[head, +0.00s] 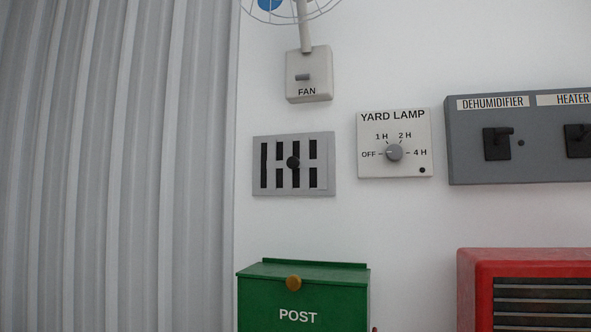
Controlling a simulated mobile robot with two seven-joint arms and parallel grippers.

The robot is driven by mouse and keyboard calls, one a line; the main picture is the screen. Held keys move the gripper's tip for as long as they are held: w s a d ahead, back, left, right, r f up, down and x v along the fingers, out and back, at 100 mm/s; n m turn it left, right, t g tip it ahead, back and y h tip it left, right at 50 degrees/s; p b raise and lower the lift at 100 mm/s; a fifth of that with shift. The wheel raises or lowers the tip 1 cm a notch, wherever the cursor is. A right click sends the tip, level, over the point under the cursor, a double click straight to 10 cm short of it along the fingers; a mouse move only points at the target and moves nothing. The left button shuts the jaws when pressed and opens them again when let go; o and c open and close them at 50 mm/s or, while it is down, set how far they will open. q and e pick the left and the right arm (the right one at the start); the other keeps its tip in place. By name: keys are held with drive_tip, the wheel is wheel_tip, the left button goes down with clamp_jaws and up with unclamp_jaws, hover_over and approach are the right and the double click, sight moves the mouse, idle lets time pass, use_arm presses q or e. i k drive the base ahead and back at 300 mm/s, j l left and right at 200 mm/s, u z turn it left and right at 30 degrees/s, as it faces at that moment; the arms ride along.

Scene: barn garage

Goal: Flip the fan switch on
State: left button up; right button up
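The fan switch box (317,81) is a pale box labelled FAN on the white wall, at the upper middle of the head view. Neither of my grippers is in view.
To the right are a yard lamp timer (369,165) and a grey panel (468,134) with dehumidifier and heater switches. A green post box (298,292) and red heater (480,270) stand out lower. Corrugated metal (110,170) fills the left.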

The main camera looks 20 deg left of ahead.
sight(298, 78)
drive_tip(key=k+j, duration=0.2)
drive_tip(key=k, duration=0.3)
drive_tip(key=k+j, duration=0.25)
drive_tip(key=k, duration=0.2)
drive_tip(key=k+j+u, duration=0.1)
drive_tip(key=k, duration=0.4)
drive_tip(key=k+j, duration=0.35)
drive_tip(key=k, duration=0.15)
drive_tip(key=i+j+u, duration=0.1)
drive_tip(key=i+u, duration=0.15)
drive_tip(key=i, duration=0.8)
drive_tip(key=i+l+u, duration=0.1)
drive_tip(key=i+u, duration=0.15)
drive_tip(key=i, duration=0.75)
